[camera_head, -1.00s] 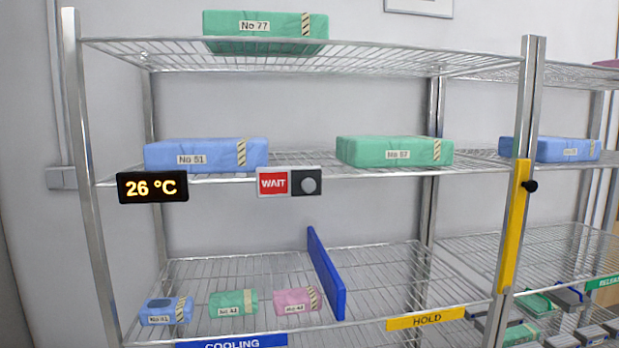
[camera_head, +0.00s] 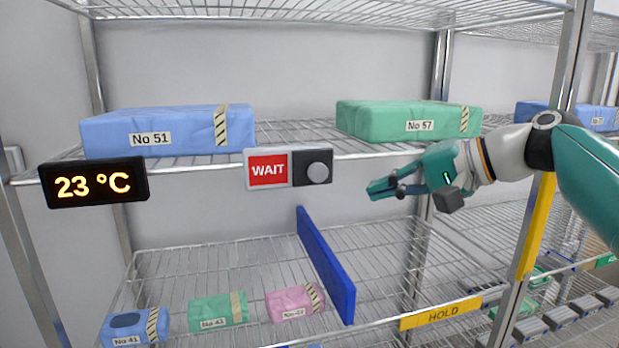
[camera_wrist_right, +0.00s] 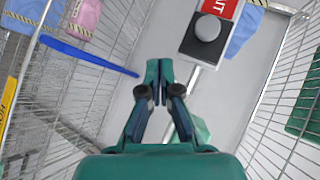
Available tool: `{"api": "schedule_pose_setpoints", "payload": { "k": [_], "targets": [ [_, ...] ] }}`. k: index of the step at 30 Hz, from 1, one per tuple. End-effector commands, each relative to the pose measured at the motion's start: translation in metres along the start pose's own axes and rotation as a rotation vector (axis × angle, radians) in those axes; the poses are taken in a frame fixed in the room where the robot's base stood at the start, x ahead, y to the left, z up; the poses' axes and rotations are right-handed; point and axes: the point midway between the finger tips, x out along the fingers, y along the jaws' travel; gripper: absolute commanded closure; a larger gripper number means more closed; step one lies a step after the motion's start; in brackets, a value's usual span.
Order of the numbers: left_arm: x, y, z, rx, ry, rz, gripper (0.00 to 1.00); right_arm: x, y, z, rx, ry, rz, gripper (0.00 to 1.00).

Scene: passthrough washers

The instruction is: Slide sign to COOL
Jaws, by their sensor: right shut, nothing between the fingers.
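The sliding sign (camera_head: 268,169) shows a red WAIT panel at its left, with a dark slider holding a round grey knob (camera_head: 319,172) at its right. It is mounted on the front edge of the middle shelf. My right gripper (camera_head: 371,190) is to the right of the knob and slightly lower, apart from it, with its fingers shut and empty. In the right wrist view the shut fingertips (camera_wrist_right: 158,68) point up the picture, and the knob (camera_wrist_right: 207,28) is ahead and to the right. A black display (camera_head: 94,184) left of the sign reads 23 °C. My left gripper is not in view.
Blue pack No 51 (camera_head: 168,131) and green pack No 57 (camera_head: 405,121) lie on the middle shelf. A blue divider (camera_head: 326,264) stands on the lower shelf, right of several small packs. A yellow HOLD label (camera_head: 440,313) is on its front edge. Space before the sign is clear.

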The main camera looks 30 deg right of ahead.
Motion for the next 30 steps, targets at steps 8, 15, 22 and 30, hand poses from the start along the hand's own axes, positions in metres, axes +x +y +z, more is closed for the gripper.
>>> {"api": "schedule_pose_setpoints", "payload": {
  "k": [8, 15, 22, 30],
  "targets": [
    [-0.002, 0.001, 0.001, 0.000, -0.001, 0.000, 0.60, -0.091, -0.045, 0.009, -0.091, 0.170, -0.088, 1.00],
    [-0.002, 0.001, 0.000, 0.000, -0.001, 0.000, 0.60, -0.096, -0.046, 0.009, -0.093, 0.184, -0.089, 1.00],
    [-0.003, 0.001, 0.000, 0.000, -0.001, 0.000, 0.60, -0.094, -0.046, 0.009, -0.093, 0.182, -0.089, 1.00],
    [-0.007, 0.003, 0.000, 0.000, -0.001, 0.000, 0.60, -0.069, -0.050, 0.006, -0.092, 0.176, -0.089, 1.00]
  ]
}}
